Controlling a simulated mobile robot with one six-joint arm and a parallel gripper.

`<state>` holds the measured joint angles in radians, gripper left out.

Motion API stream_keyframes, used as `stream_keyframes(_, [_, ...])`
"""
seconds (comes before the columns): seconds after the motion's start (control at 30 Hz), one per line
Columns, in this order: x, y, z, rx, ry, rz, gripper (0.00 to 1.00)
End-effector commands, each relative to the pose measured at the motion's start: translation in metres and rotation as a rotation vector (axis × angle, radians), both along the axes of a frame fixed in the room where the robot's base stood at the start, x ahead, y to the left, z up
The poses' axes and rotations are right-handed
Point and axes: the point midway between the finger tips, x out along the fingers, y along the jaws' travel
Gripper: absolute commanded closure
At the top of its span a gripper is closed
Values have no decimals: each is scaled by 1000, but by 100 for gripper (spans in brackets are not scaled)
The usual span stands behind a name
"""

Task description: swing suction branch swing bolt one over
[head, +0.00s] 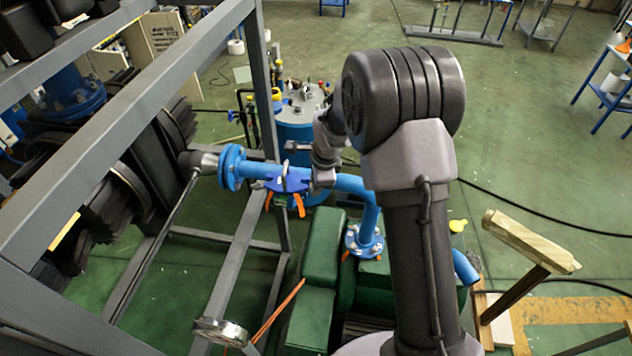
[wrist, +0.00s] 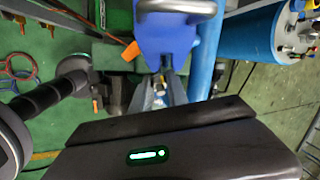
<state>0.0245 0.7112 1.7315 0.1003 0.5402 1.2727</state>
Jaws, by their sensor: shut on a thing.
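The suction branch is a blue pipe (head: 345,184) with a round bolted flange (head: 231,167) at its left end. A blue fitting (head: 272,184) with a metal loop on top and orange levers (head: 299,204) sits on the pipe. In the wrist view, the blue fitting (wrist: 165,38) fills the top centre, with an orange lever (wrist: 130,51) at its left. My gripper (wrist: 166,80) is at the fitting's near edge, its jaws closed on a small dark part, apparently the swing bolt (wrist: 166,62). Most of the bolt is hidden by the jaws and fitting.
A grey steel frame (head: 222,278) stands left of the pipe. A blue tank (head: 295,135) with fittings on its lid stands behind. Green blocks (head: 322,250) lie below the pipe. A wooden-topped stand (head: 530,240) is at right. The floor behind is largely open.

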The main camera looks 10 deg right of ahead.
Motion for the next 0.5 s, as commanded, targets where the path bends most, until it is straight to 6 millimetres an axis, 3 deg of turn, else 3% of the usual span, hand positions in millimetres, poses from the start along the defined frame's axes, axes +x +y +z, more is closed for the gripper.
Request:
stream_keyframes(0.07, [1, 0, 1, 0, -3, 0, 70])
stream_keyframes(0.33, [0, 0, 2, 1, -2, 0, 70])
stream_keyframes(0.5, [-5, -3, 24, 1, -4, -1, 70])
